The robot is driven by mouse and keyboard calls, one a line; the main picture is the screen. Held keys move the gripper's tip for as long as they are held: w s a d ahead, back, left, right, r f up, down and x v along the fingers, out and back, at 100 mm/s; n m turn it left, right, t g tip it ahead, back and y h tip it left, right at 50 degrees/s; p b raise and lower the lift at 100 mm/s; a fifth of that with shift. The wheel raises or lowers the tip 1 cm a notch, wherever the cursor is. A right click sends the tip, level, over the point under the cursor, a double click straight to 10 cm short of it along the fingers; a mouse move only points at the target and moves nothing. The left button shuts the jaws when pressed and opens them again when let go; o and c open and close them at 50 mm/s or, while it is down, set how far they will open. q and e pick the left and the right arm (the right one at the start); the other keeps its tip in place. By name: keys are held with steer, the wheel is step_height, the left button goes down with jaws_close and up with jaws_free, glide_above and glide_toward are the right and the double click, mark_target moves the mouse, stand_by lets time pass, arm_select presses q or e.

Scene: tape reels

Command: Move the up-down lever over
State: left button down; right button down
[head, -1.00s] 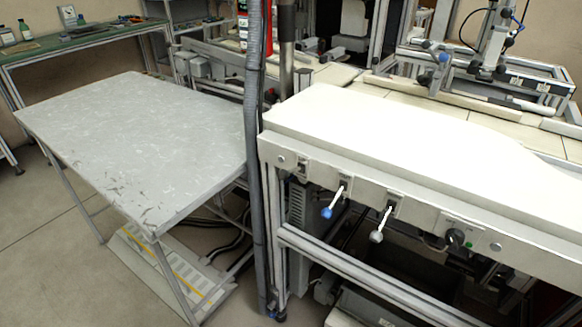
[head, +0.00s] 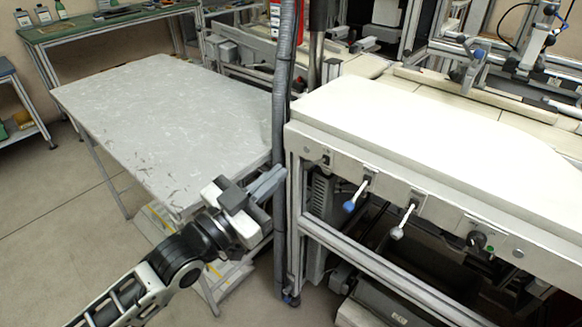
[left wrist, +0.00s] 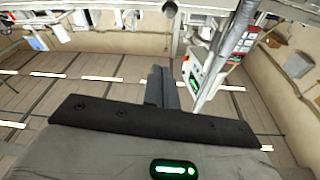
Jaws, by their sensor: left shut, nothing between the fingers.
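Two levers stick out from the front panel of the white machine (head: 400,110). One lever has a blue knob (head: 349,206); the other, to its right, has a grey-white knob (head: 397,233). Both slant down toward the front. I cannot tell which one is the up-down lever. My left gripper (head: 268,182) is shut and empty, left of both levers and apart from them, by the vertical grey conduit. Its shut fingers also show in the left wrist view (left wrist: 162,88), where no lever can be made out. My right gripper is not in view.
A grey table (head: 170,115) stands at the left, partly behind my left arm. The vertical conduit (head: 283,120) stands between the table and the machine, close to my left gripper. A black selector knob (head: 476,239) sits right of the levers. The space before the levers is clear.

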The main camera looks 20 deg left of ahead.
arm_select(q)
steer(key=r+p, duration=0.1)
steer(key=r, duration=0.1)
glide_above(304, 164)
steer(key=s+d, duration=0.1)
steer(key=shift+s+a+f, duration=0.15)
steer(key=shift+f, duration=0.9)
steer(key=shift+s+a+f, duration=0.15)
steer(key=shift+f, duration=0.85)
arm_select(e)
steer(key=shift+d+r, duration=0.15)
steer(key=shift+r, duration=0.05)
arm_select(q)
steer(key=shift+s+f+t+b, duration=0.15)
steer(key=shift+f+t+b, duration=0.25)
steer(key=shift+b, duration=0.7)
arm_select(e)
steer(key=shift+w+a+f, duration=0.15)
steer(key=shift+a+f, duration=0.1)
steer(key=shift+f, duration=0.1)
